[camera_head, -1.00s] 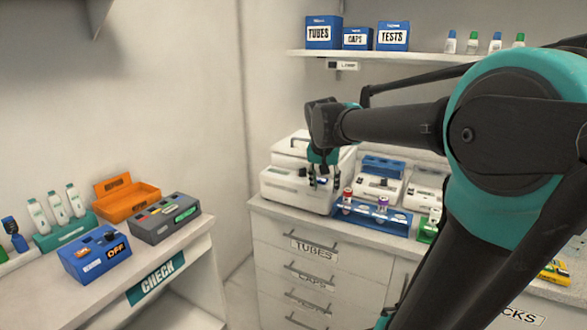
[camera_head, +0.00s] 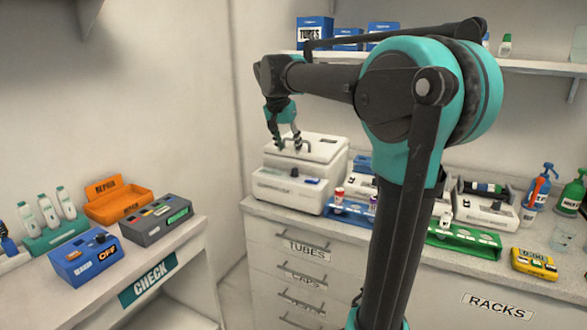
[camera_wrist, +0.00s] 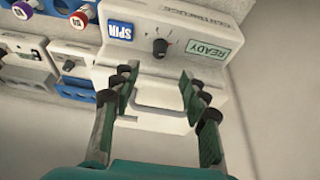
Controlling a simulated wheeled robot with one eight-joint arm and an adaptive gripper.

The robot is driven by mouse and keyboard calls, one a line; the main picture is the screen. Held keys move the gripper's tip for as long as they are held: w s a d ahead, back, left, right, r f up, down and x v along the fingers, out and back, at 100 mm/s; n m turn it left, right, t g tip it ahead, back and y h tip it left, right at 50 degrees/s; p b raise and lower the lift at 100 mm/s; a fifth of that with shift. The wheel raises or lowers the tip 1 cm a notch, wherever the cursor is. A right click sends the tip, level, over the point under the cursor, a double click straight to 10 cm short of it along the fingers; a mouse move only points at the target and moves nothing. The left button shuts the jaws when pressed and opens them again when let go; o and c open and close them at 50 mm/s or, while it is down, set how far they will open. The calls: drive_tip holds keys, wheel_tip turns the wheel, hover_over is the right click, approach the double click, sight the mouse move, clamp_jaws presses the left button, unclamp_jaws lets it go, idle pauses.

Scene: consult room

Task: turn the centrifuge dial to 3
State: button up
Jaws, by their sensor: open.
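The centrifuge (camera_head: 288,190) is a white box at the left end of the counter, with a lid and handle on top. Its dark dial (camera_head: 294,172) is on the front face. In the wrist view the dial (camera_wrist: 160,47) appears between the blue SPIN label (camera_wrist: 120,30) and the green READY label (camera_wrist: 208,50), the panel upside down. The dial's numbers and setting are too small to read. My gripper (camera_head: 286,140) is open and empty above the lid, apart from the dial. In the wrist view the lid handle (camera_wrist: 160,112) shows between its fingers.
A blue rack (camera_head: 345,209) with capped tubes stands right of the centrifuge, and a green rack (camera_head: 463,238) stands further right. A shelf (camera_head: 535,67) with blue boxes is above. The check table (camera_head: 190,246) at left holds several devices.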

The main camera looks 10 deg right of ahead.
sight(295, 169)
drive_tip(key=x, duration=1)
drive_tip(key=shift+f, duration=0.15)
drive_tip(key=shift+c, duration=0.3)
clamp_jaws()
